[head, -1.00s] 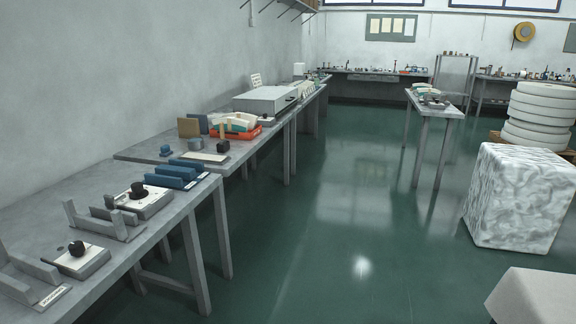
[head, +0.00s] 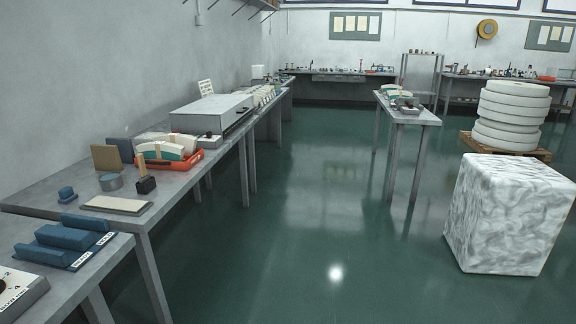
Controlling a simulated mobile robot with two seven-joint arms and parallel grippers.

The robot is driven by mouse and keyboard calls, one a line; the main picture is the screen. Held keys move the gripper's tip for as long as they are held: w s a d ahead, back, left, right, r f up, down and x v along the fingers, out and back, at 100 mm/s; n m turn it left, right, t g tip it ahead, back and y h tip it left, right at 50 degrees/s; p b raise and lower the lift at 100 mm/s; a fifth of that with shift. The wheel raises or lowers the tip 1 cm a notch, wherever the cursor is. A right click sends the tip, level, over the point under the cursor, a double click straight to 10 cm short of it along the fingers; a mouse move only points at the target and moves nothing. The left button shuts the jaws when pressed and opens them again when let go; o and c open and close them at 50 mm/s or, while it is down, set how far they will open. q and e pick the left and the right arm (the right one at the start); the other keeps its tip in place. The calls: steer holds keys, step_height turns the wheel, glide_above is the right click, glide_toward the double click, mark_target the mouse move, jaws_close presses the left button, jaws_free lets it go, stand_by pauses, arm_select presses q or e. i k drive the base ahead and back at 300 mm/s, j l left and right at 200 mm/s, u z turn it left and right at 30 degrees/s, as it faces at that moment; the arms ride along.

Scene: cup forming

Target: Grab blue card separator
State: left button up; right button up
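An upright dark blue panel (head: 121,146) stands on the left table, partly behind an upright tan panel (head: 106,158). A low dark blue stepped fixture (head: 62,243) with white labels sits on the nearer table at lower left. A small blue block (head: 67,194) lies near the left side of the table behind it. I cannot tell for sure which blue thing is the card separator. Neither of my grippers is in view.
An orange tray (head: 170,161) holds white and green pieces. A flat cream board (head: 117,204) and a black block (head: 146,184) lie near the table edge. A marbled block (head: 510,214) stands on the floor at right. The green floor (head: 300,240) between is clear.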

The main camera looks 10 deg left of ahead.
mark_target(124, 145)
steer(key=i, duration=2.85)
steer(key=i+u, duration=0.2)
steer(key=i, duration=0.45)
steer(key=i+l+u, duration=0.2)
steer(key=i, duration=0.5)
steer(key=i+u, duration=0.4)
steer(key=i+l+u, duration=0.2)
steer(key=i+u, duration=0.15)
steer(key=i, duration=0.3)
steer(key=u, duration=1.55)
